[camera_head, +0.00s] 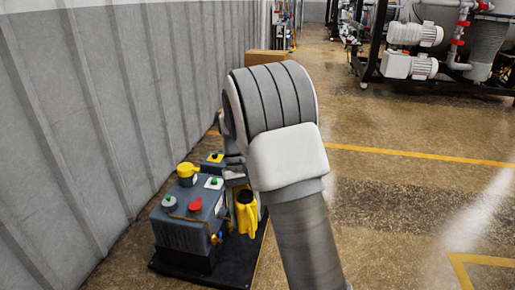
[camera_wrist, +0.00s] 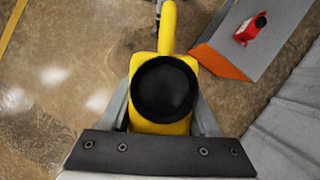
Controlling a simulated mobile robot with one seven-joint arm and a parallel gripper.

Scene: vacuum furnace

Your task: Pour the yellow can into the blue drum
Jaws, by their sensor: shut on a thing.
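The yellow can (camera_wrist: 145,127), with a round black cap, sits between the two fingers of my gripper (camera_wrist: 163,88) in the wrist view. My gripper is shut on it. A yellow handle rises from its far side. In the head view the yellow can (camera_head: 246,218) shows just beyond my arm, beside a grey-blue machine; my arm hides most of the gripper. I cannot make out a blue drum in either view.
The grey-blue machine (camera_head: 181,236), with coloured knobs, stands on a black base by the ribbed wall (camera_head: 65,130). A red container (camera_wrist: 249,30) lies on a grey, orange-edged surface (camera_wrist: 268,58). Floor right of my arm is clear. Pumps (camera_head: 411,66) stand far right.

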